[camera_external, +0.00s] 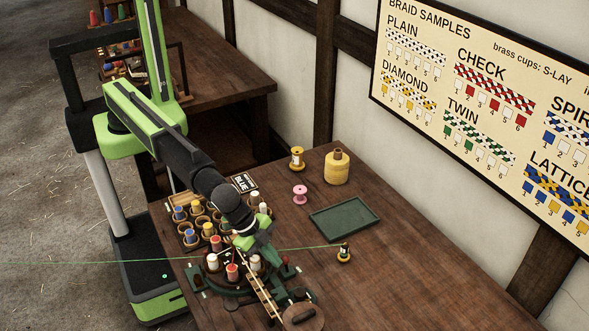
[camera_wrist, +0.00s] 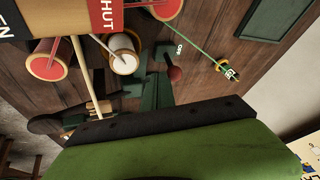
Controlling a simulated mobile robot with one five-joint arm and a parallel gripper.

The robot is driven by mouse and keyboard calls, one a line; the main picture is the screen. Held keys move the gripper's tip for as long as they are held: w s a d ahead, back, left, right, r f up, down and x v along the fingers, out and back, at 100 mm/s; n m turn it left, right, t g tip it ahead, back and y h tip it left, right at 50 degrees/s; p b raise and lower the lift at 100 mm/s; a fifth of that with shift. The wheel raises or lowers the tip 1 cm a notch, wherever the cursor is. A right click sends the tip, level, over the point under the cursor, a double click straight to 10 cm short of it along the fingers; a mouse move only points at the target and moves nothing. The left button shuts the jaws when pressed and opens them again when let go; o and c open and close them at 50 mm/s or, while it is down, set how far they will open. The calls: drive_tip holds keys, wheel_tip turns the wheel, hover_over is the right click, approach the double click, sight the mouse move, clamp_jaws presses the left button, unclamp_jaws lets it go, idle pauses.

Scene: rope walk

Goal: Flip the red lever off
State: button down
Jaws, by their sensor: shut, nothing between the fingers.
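The red lever shows in the wrist view as a round red knob (camera_wrist: 175,74) near a small white OFF label (camera_wrist: 180,48). In the external view a red knob (camera_external: 285,260) stands at the right side of the dark green braiding machine, among its bobbins. My gripper (camera_external: 256,240) is over the machine, to the left of this knob and apart from it. In the wrist view my gripper (camera_wrist: 160,122) fills the lower part as a green block with a black edge. It is shut and empty. The lever's base is partly hidden.
White and red bobbins (camera_external: 232,271) stand on the machine close to my gripper. A wooden ladder-like strip (camera_external: 264,292) is in front. A green tray (camera_external: 345,219) lies right. The table's right side is clear.

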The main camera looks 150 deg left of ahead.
sight(287, 258)
drive_tip(key=a+h+p, duration=0.1)
drive_tip(key=h, duration=0.1)
drive_tip(key=a+r+h+p, duration=0.1)
drive_tip(key=a+h, duration=0.1)
drive_tip(key=shift+a+n, duration=0.3)
drive_tip(key=shift+n, duration=0.1)
drive_tip(key=shift+a, duration=0.35)
drive_tip(key=shift+a, duration=0.15)
drive_tip(key=shift+r, duration=0.15)
drive_tip(key=p+v, duration=0.9)
drive_tip(key=shift+s+a+r+p, duration=0.2)
drive_tip(key=shift+r+p, duration=0.1)
drive_tip(key=shift+r, duration=0.05)
drive_tip(key=shift+d, duration=0.1)
